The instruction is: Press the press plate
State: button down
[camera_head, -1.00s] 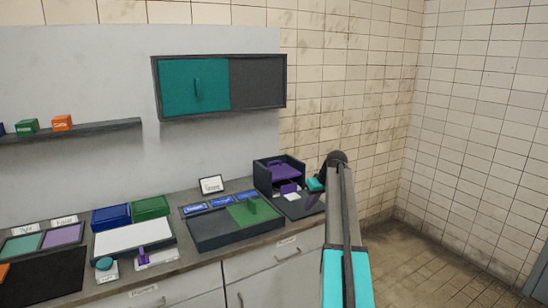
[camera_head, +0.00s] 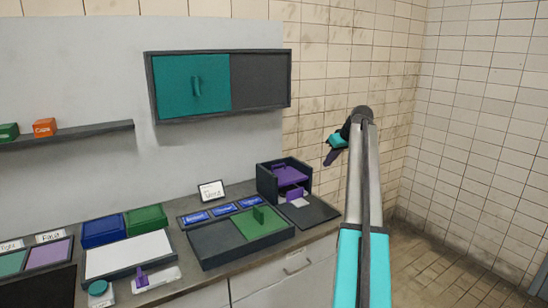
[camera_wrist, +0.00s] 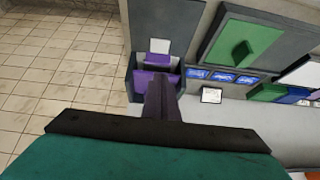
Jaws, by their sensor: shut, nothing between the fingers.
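A dark open-fronted box (camera_head: 263,184) stands at the right end of the counter. A purple plate (camera_head: 291,174) lies inside it, likely the press plate. A smaller upright purple piece (camera_head: 294,195) and a white square (camera_head: 299,203) are at its front. My gripper (camera_head: 330,159) is shut and empty, raised to the right of the box and apart from it. In the wrist view my shut fingers (camera_wrist: 160,95) overlap the box from the camera's angle, hiding part of it; the purple piece (camera_wrist: 160,46) and white square (camera_wrist: 155,20) show beyond them.
A dark tray with a green sliding lid (camera_head: 258,222) sits left of the box, with blue labels (camera_head: 223,205) behind. A small sign (camera_head: 211,191) stands at the back. A teal-doored wall cabinet (camera_head: 190,85) hangs above. Open floor lies right of the counter.

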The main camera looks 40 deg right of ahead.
aim_at(287, 176)
jog(key=z, duration=0.05)
jog(key=i, duration=1)
jog(key=u, duration=0.05)
